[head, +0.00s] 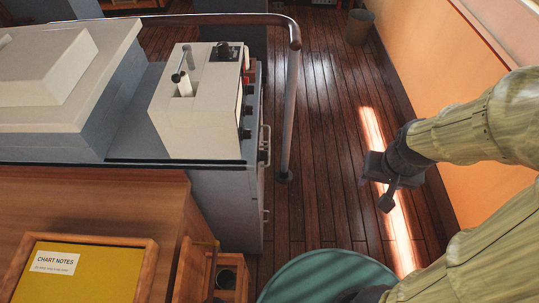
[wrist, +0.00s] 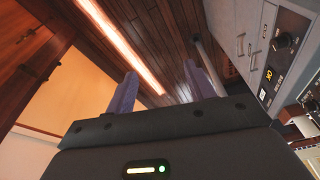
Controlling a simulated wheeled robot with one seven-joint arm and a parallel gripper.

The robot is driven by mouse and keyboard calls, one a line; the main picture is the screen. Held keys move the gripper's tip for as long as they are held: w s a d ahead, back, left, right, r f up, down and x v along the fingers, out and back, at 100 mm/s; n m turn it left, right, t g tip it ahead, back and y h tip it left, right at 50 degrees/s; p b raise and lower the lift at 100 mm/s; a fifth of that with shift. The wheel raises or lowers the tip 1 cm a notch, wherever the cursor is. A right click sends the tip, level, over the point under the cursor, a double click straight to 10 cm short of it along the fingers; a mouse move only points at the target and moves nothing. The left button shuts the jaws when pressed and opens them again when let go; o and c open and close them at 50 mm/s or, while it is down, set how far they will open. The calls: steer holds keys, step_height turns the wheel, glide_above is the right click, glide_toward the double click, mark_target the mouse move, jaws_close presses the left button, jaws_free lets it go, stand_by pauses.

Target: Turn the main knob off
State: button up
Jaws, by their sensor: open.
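A cream control box (head: 178,120) stands on the grey console. A black knob (head: 229,51) is on its top, and several dark knobs sit along its right face, one of them a side knob (head: 245,110). In the wrist view, a grey panel shows a dark round knob (wrist: 285,42) at the upper right. I cannot tell which knob is the main one, or how any is set. My gripper (head: 377,187) is open and empty over the floor, well right of the box and apart from it. Its two fingers also show in the wrist view (wrist: 160,90).
A curved handrail (head: 291,100) stands between the box and my gripper. The orange wall (head: 420,70) is close on the right. A wooden desk with a yellow chart-notes board (head: 80,275) is at the front left. A teal round seat (head: 330,278) is below. Wooden floor (head: 330,150) is open between.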

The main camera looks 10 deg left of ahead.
mark_target(263, 156)
steer(key=w+a+f+m+g+y+b, duration=0.2)
steer(key=w+a+f+m+g+y, duration=0.2)
steer(key=f, duration=0.3)
steer(key=w+a+f+m+g+y+b, duration=0.1)
steer(key=w+a+f+m+g+y, duration=0.3)
steer(key=f, duration=0.4)
steer(key=w+a+f+m+t+y+b, duration=0.1)
steer(key=w+a+f+m+y+b, duration=0.1)
steer(key=w+m+y, duration=0.5)
steer(key=w+a+f+y, duration=0.1)
steer(key=w+y, duration=0.1)
steer(key=shift+a+y, duration=0.3)
steer(key=shift+a, duration=0.1)
steer(key=p+x, duration=0.3)
steer(key=x, duration=1.4)
steer(key=shift+a+p, duration=0.15)
steer(key=shift+p, duration=0.25)
steer(key=shift+f, duration=0.1)
